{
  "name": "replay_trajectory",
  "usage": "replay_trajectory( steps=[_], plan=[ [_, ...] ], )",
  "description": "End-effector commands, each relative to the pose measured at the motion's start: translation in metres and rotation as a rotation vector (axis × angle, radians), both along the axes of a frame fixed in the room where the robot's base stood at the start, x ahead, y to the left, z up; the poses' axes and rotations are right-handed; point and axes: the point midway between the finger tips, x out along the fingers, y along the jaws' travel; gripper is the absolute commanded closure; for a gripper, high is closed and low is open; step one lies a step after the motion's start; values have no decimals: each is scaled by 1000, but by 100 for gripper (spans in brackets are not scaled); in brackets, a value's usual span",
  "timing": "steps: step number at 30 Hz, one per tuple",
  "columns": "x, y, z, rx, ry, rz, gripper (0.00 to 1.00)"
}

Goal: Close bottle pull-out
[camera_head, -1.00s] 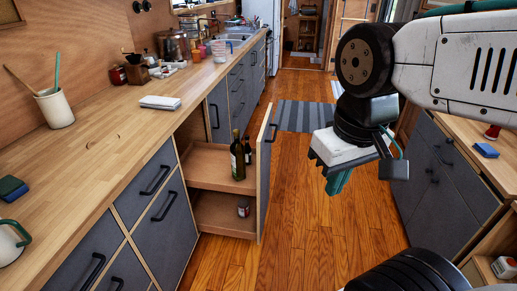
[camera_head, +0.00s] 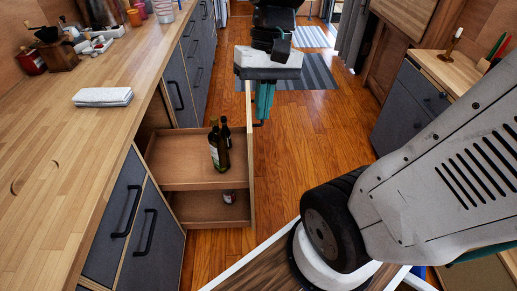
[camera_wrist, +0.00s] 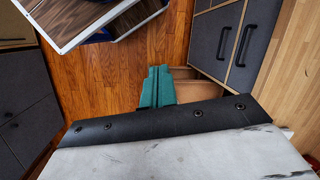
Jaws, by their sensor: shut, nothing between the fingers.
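The bottle pull-out (camera_head: 196,163) stands open, out from the left-hand counter, with two wooden shelves and a tall front panel seen nearly edge-on. Dark bottles (camera_head: 218,147) stand on its upper shelf and a small can (camera_head: 229,196) is on the lower one. My gripper (camera_head: 263,112) has its teal fingers together and empty, pointing down at the top of the front panel, by its outer side. I cannot tell whether they touch it. In the wrist view the fingers (camera_wrist: 158,72) show beside the pull-out's wooden shelf (camera_wrist: 203,91); the front panel is mostly hidden there.
The wooden counter (camera_head: 60,150) runs along the left, with a folded white cloth (camera_head: 102,97) near its edge. Grey cabinets (camera_head: 400,110) stand on the right. The wooden floor (camera_head: 310,150) between is clear, with a striped rug (camera_head: 305,72) farther back.

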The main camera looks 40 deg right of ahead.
Motion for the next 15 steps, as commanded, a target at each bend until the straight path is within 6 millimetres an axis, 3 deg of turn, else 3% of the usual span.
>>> replay_trajectory(
  steps=[8, 15],
  plan=[
    [62, -38, -46, 265, 245, -310, 100],
    [105, -89, -106, 519, 409, -588, 100]
  ],
)
